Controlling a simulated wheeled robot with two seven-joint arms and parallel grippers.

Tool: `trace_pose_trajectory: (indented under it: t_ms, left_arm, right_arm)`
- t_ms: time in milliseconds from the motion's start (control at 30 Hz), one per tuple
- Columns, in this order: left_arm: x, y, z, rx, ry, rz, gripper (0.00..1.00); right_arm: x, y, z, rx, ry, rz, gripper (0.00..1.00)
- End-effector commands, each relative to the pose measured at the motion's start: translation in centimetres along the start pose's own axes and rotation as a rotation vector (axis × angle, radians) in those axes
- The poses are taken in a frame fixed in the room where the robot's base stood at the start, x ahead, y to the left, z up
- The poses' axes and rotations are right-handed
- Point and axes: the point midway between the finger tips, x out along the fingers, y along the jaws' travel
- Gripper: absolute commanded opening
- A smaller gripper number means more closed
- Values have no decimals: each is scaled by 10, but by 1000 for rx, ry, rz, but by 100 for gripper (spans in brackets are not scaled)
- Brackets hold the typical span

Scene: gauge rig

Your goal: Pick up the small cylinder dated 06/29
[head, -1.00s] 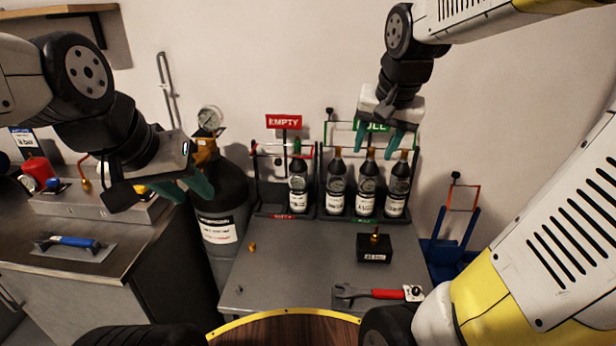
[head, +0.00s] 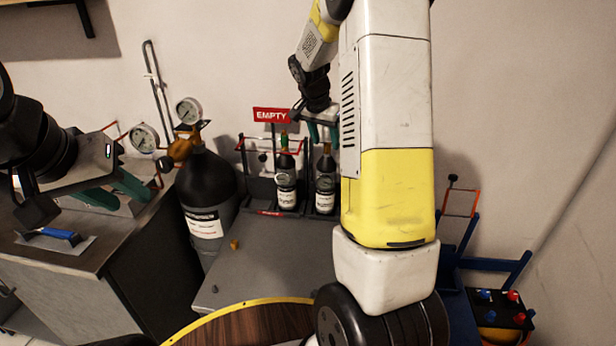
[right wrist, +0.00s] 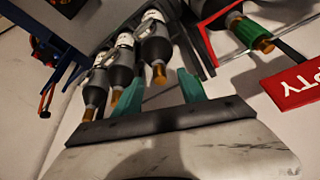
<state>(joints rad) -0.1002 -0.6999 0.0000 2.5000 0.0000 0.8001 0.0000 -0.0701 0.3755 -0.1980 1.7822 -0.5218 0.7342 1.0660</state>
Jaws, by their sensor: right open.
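Small black cylinders with white labels stand in racks at the back of the table. One with a green cap (head: 286,188) is under the EMPTY sign, and another (head: 325,188) stands just right of it. The others are hidden in the head view by my right arm, but the right wrist view shows three with brass tops, one of them nearest (right wrist: 155,48). No date is legible. My right gripper (head: 320,130) is open and empty, above and near the cylinder tops. My left gripper (head: 128,192) looks open and empty, over the left bench side.
The EMPTY sign (head: 271,115) rises above the rack. A large black cylinder (head: 207,185) with a gauge stands left of the grey table (head: 265,265). A trowel (head: 55,238) lies on the left bench. A blue hand truck (head: 490,262) stands at the right.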

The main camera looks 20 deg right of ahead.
Motion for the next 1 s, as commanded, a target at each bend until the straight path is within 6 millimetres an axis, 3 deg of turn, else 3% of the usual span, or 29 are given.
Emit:
trace_pose_trajectory:
  t_ms: [200,467,733,1000]
  left_arm:
    - [0,0,0,0,0,0,36]
    - [0,0,0,0,0,0,36]
    - [0,0,0,0,0,0,36]
    - [0,0,0,0,0,0,36]
  right_arm:
    - [30,0,0,-1,-1,1,48]
    - [33,0,0,-1,-1,0,48]
    - [33,0,0,-1,-1,0,0]
    - [33,0,0,-1,-1,0,0]
